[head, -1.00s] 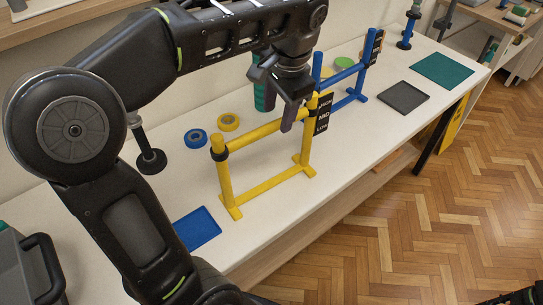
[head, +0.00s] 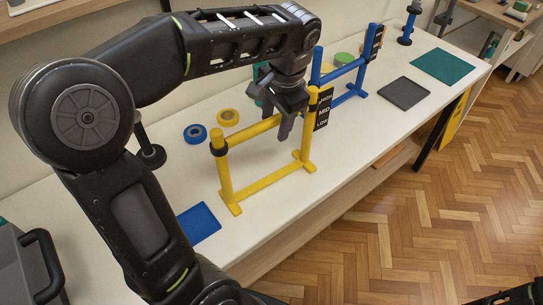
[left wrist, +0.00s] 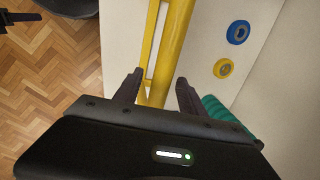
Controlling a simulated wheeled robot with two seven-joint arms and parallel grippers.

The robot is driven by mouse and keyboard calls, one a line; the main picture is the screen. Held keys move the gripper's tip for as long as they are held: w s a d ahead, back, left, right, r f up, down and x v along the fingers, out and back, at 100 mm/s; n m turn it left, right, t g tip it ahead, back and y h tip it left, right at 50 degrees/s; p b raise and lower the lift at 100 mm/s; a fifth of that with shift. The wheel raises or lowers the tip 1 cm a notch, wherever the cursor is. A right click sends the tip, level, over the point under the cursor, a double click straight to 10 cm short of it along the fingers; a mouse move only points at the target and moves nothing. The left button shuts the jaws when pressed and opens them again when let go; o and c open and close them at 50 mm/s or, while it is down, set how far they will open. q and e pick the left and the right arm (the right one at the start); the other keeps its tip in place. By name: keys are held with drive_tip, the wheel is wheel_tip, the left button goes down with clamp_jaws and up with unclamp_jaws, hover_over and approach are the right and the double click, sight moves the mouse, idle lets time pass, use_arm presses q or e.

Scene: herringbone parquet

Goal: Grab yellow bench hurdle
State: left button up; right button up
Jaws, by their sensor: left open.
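The yellow bench hurdle (head: 225,182) stands upright on the white bench in the head view. It has two posts on feet, a top bar, a lower bar and a dark label plate on its right post. My left gripper (head: 284,126) is open at the right part of the top bar. In the left wrist view, the yellow bar (left wrist: 176,38) runs between the spread fingers of the left gripper (left wrist: 158,80). I cannot tell whether a finger touches it. A dark part of my right arm (head: 522,294) shows at the bottom right corner; its jaws are unclear.
A blue hurdle (head: 343,72) stands just behind. Blue tape (head: 195,134) and yellow tape (head: 228,117) lie on the bench (head: 150,200). A blue mat (head: 197,225) is near the front edge. A grey tray (head: 403,93) and a green mat (head: 442,66) lie farther right.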

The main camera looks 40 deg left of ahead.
use_arm(q)
drive_tip(key=shift+w+a+f, duration=0.1)
drive_tip(key=shift+a+f, duration=0.1)
drive_tip(key=shift+f, duration=1.05)
drive_tip(key=shift+c, duration=0.2)
clamp_jaws()
idle(0.6)
